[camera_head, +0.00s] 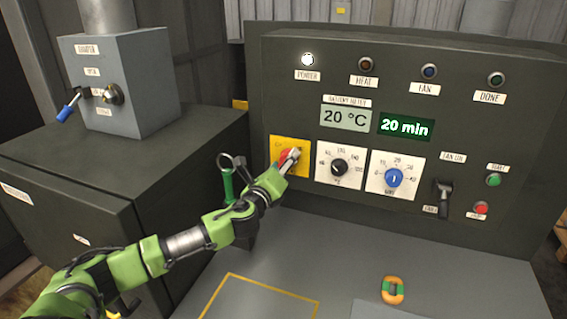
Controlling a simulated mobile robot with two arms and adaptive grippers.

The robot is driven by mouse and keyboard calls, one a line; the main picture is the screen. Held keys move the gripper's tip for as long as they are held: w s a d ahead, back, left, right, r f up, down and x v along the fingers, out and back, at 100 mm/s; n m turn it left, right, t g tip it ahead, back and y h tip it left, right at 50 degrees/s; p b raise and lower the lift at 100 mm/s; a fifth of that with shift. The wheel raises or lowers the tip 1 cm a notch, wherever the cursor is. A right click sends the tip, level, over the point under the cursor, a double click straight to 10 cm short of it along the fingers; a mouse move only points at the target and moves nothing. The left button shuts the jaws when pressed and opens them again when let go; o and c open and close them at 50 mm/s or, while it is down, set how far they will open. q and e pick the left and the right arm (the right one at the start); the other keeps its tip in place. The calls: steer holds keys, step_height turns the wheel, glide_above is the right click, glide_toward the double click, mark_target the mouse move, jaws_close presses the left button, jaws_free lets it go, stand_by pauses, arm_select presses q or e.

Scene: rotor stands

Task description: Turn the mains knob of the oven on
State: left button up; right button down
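The red mains knob (285,155) sits on a yellow plate (304,143) at the left of the dark oven panel. My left gripper (290,160) is at the knob, in front of its lower right side. The gripper covers part of the knob, so its exact angle is hard to read. The fingertips are too small to tell whether they are closed on it. The white POWER lamp (308,60) above is lit. My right gripper is not in view.
The panel has a black dial (339,167), a blue dial (394,178), a black fan lever (444,197), and green and red buttons. The displays read 20 °C and 20 min. An orange-green object (392,290) lies on the grey bench. A damper box (140,75) stands left.

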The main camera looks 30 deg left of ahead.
arm_select(q)
steer(key=v, duration=1.2)
steer(key=shift+a, duration=0.1)
stand_by(0.4)
